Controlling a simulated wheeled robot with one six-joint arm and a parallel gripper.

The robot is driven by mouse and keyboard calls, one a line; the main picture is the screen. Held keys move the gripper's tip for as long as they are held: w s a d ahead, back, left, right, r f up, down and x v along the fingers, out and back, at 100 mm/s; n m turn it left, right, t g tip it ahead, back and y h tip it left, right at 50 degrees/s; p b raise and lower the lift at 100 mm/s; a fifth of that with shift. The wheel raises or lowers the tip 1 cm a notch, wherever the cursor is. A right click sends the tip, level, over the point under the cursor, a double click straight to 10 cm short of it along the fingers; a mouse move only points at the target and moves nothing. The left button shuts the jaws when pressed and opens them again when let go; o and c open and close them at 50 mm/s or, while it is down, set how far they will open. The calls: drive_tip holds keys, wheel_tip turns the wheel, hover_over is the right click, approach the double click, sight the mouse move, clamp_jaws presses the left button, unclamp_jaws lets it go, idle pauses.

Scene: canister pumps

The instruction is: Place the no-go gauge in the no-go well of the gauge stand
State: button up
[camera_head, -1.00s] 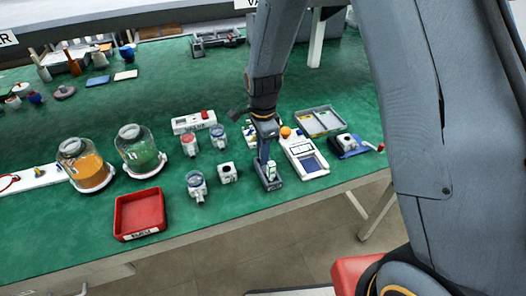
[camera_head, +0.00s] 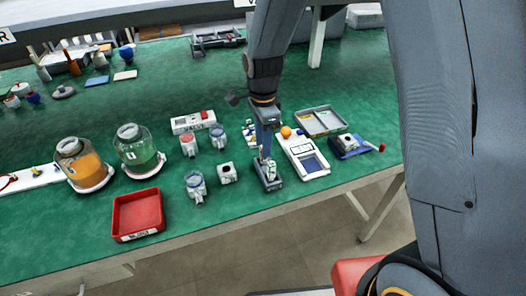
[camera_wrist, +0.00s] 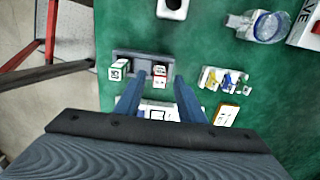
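The dark gauge stand (camera_head: 270,185) is near the table's front edge; it also shows in the wrist view (camera_wrist: 140,56). A white gauge with a green mark (camera_wrist: 118,68) stands at its left end in the wrist view. A white gauge with a red mark (camera_wrist: 160,73), apparently the no-go gauge, stands at the stand's other end and looks seated in the well there; its depth is hard to tell. My gripper (camera_wrist: 160,80) is over that end. Its two blue fingers are apart, on either side of the red-marked gauge, with green gaps visible. In the head view my gripper (camera_head: 265,153) is just above the stand.
A white device with a screen (camera_head: 303,155) stands close right of the stand. A white pump block (camera_head: 227,173) and a clear canister (camera_head: 196,187) are to the left. A red bin (camera_head: 138,214) sits farther left. A grey tray (camera_head: 320,122) lies behind right.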

wheel_tip(320, 180, up, 8)
drive_tip(key=shift+f+b, duration=0.1)
drive_tip(key=shift+b, duration=0.65)
drive_tip(key=s+d+f+n+t, duration=0.1)
drive_tip(key=s+d+n, duration=1.3)
drive_tip(key=s+d, duration=0.1)
drive_tip(key=shift+f+n, duration=0.25)
drive_tip(key=shift+n, duration=0.15)
drive_tip(key=shift+c, duration=0.5)
